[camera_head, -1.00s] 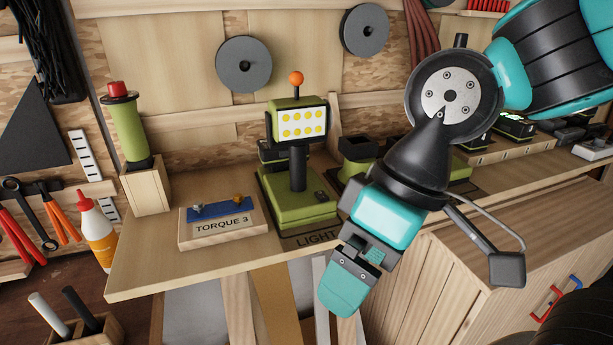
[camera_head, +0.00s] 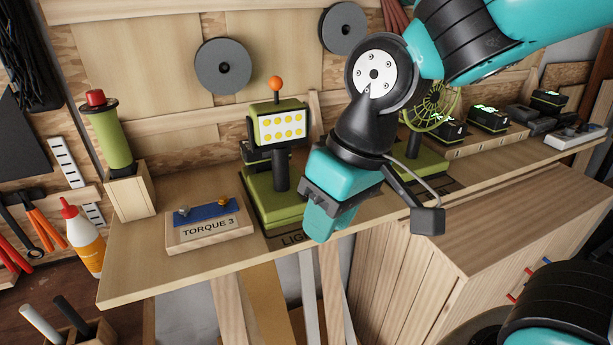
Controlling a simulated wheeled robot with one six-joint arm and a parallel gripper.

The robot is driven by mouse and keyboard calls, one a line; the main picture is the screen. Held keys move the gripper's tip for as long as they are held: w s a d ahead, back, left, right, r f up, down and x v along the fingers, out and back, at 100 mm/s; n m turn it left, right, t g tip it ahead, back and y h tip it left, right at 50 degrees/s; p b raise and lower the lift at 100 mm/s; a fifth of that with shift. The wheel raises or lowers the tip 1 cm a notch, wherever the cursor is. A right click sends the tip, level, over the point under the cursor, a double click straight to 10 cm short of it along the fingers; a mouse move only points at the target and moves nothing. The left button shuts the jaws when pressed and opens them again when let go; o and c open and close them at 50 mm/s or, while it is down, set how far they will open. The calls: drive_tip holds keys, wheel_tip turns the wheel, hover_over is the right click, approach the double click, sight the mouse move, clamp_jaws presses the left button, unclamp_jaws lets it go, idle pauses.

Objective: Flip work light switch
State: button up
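The work light stands on the bench shelf left of centre, with a green base (camera_head: 268,204), a black post and a tilted panel (camera_head: 281,127) of yellow lamps. An orange ball (camera_head: 275,83) tops it. I cannot tell whether the lamps are lit. My gripper (camera_head: 322,222) points down at the right front of the base, overlapping its right edge in the picture. It hides that side of the base, and no switch is visible. One teal finger shows clearly; the gap between the fingers does not, nor whether it touches the base.
A "TORQUE 3" block (camera_head: 208,229) sits left of the light. A green caged fan (camera_head: 433,106) is right, behind my arm. Bare shelf (camera_head: 135,257) lies at the left front.

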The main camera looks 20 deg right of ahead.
drive_tip(key=w+d+r+m+h+p, duration=0.1)
drive_tip(key=w, duration=0.3)
drive_tip(key=w+d+r+m+t+h+p, duration=0.1)
drive_tip(key=w+m+p, duration=0.1)
drive_tip(key=w, duration=0.2)
drive_tip(key=w+d+r+m+t+h+p, duration=0.1)
drive_tip(key=w+p, duration=0.1)
drive_tip(key=w, duration=0.2)
drive_tip(key=shift+w+d+r+m, duration=0.1)
drive_tip(key=shift+d+r+m, duration=0.1)
drive_tip(key=shift+r+m, duration=0.15)
clamp_jaws()
drive_tip(key=shift+f, duration=0.1)
drive_tip(key=shift+f, duration=0.1)
drive_tip(key=p+x, duration=0.2)
drive_tip(key=x, duration=0.7)
drive_tip(key=shift+f+p, duration=0.4)
